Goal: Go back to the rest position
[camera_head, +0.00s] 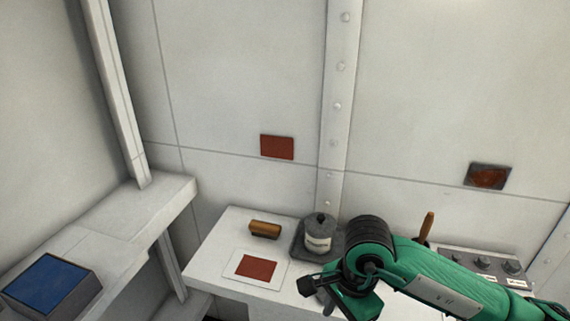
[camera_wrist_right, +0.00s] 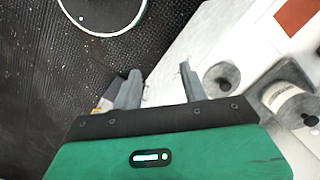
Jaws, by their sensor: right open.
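My right arm comes in from the right in the head view. Its gripper (camera_head: 312,287) hangs over the front part of the white bench (camera_head: 215,262), in front of the labelled canister (camera_head: 318,236). In the right wrist view the two grey fingers (camera_wrist_right: 158,84) stand apart with nothing between them. The canister (camera_wrist_right: 288,101) is to the right of the fingers there and is not touched. My left gripper shows in neither view.
On the bench are a brown block (camera_head: 265,229), a white card with a red square (camera_head: 256,267), an upright wooden handle (camera_head: 425,227) and a knob panel (camera_head: 483,263). A blue-topped box (camera_head: 50,283) is at left. Red (camera_head: 277,146) and rusty (camera_head: 488,176) patches mark the wall.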

